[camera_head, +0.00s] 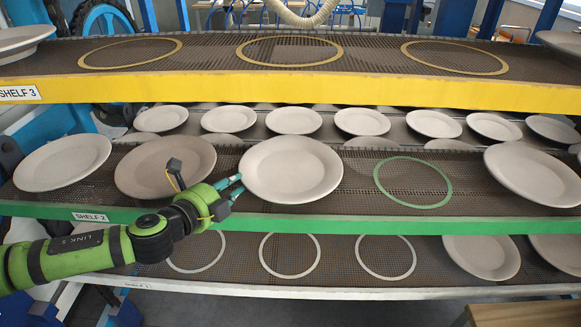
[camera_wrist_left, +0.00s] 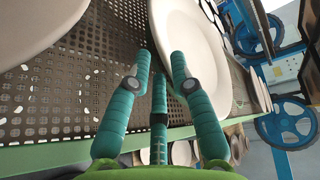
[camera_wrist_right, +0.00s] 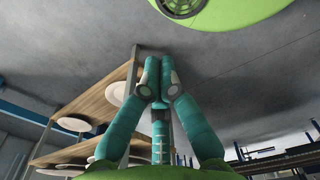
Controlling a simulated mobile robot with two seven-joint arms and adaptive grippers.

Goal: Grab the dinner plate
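The dinner plate beside my left gripper is a round off-white one (camera_head: 291,169) lying on the green-edged Shelf 2. My left gripper (camera_head: 237,185) is at its left rim. In the left wrist view the same plate (camera_wrist_left: 195,40) shows close up, its rim between the teal fingers (camera_wrist_left: 161,56), one finger on each side. The fingers are apart; I cannot tell whether they touch the plate. My right gripper (camera_wrist_right: 159,62) has its fingertips together with nothing visible between them. It is out of the head view.
Another plate (camera_head: 165,158) lies left on Shelf 2, partly behind my left arm, with one more (camera_head: 62,163) farther left. A plate (camera_head: 533,173) is at right, past an empty green ring (camera_head: 413,182). Yellow-edged Shelf 3 (camera_head: 300,90) hangs above.

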